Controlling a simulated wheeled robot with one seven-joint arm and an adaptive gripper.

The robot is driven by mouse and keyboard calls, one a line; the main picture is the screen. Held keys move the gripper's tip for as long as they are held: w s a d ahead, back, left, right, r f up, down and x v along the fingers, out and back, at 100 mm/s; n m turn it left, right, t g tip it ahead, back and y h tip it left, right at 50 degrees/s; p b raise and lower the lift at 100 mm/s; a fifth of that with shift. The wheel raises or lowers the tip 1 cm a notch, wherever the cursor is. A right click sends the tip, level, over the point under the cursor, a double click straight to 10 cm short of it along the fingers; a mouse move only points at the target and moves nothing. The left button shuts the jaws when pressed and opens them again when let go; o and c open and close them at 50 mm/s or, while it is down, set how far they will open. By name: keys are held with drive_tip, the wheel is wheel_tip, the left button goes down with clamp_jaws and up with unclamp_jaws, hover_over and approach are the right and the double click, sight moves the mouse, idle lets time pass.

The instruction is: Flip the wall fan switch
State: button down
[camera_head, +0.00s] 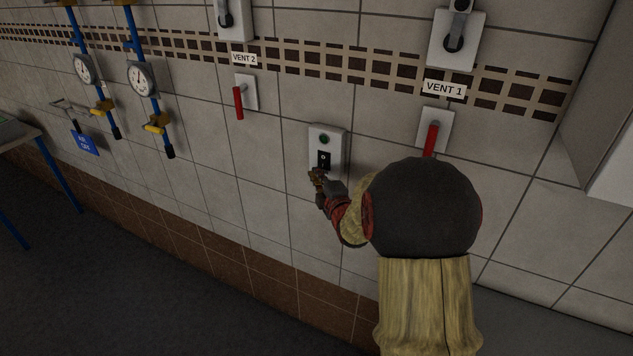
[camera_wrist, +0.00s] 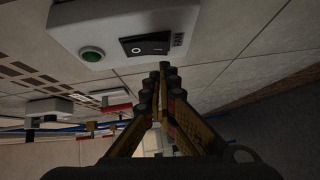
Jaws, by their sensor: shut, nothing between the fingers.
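The wall fan switch is a black rocker (camera_head: 324,160) on a pale box (camera_head: 327,139) fixed to the tiled wall, below a green round button (camera_head: 324,139). In the wrist view the rocker (camera_wrist: 146,44) and the green button (camera_wrist: 92,54) show clearly on the box. My gripper (camera_head: 317,174) is shut and empty, its fingertips just below the rocker in the head view. In the wrist view the closed fingertips (camera_wrist: 163,72) are close to the box's edge, near the rocker. I cannot tell whether they touch it.
Red levers labelled VENT 2 (camera_head: 238,102) and VENT 1 (camera_head: 431,139) are on the wall to either side. Blue pipes with gauges (camera_head: 142,79) are at the left. A grey cabinet (camera_head: 603,110) stands at the right. The floor at the lower left is clear.

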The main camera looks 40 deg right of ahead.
drive_tip(key=shift+w+d+f, duration=0.1)
drive_tip(key=shift+w+d, duration=0.15)
drive_tip(key=shift+d, duration=0.5)
drive_tip(key=b, duration=0.4)
drive_tip(key=shift+w+d+f+n+t, duration=0.15)
drive_tip(key=shift+w+d+n+t, duration=0.05)
drive_tip(key=shift+d+n+t, duration=0.15)
drive_tip(key=shift+b, duration=0.3)
